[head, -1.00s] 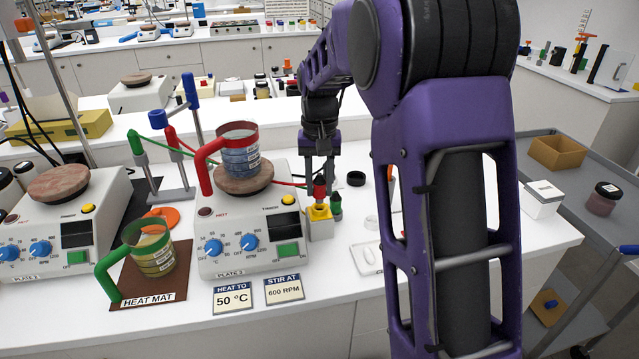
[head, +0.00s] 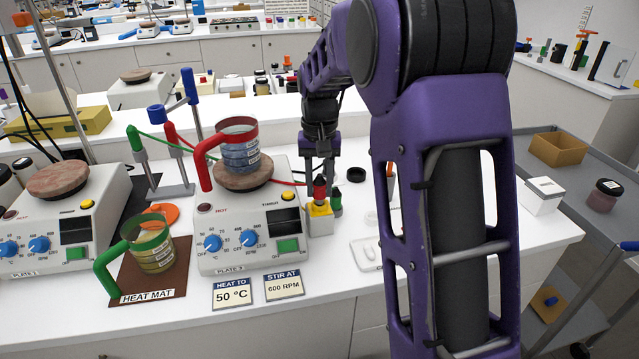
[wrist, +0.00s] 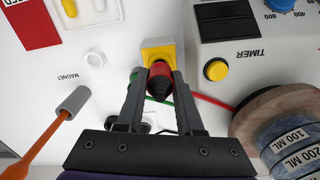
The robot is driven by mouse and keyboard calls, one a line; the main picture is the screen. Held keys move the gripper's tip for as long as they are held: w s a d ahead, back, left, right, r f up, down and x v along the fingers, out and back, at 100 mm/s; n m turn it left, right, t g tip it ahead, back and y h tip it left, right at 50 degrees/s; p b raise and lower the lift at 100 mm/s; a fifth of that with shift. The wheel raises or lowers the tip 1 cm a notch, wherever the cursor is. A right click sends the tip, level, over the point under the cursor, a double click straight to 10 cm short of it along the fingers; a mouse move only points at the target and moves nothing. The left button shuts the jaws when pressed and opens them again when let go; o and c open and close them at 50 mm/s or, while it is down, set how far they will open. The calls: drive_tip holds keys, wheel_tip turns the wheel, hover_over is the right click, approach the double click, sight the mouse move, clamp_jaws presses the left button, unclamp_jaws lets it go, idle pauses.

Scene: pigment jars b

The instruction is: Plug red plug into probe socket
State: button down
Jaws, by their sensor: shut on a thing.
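The red plug (head: 319,189) is upright between the fingers of my gripper (head: 320,178). My gripper is shut on it. It stands at the top of the yellow probe socket (head: 320,218), at the right side of the front hot plate. In the wrist view the red plug (wrist: 160,72), with its dark end towards me, overlaps the yellow socket (wrist: 158,45). My gripper's fingers (wrist: 159,82) are on either side of it. The lower end of the plug is hidden, so I cannot tell how deep it sits. A red cable (wrist: 215,101) runs from it towards the beaker.
A green plug (head: 336,200) stands close right of the socket. The hot plate (head: 235,262) bears a red-handled beaker (head: 240,150) at left. A white tray (head: 366,254) lies to the right. A green-handled beaker (head: 150,245) stands on the heat mat.

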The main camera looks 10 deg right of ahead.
sight(319, 178)
drive_tip(key=shift+f+b, duration=0.3)
drive_tip(key=shift+f, duration=0.3)
drive_tip(key=shift+c, duration=2.3)
unclamp_jaws()
drive_tip(key=shift+r, duration=0.1)
wheel_tip(319, 178, up, 17)
drive_tip(key=p, duration=0.2)
drive_tip(key=shift+p, duration=0.3)
drive_tip(key=shift+r, duration=0.1)
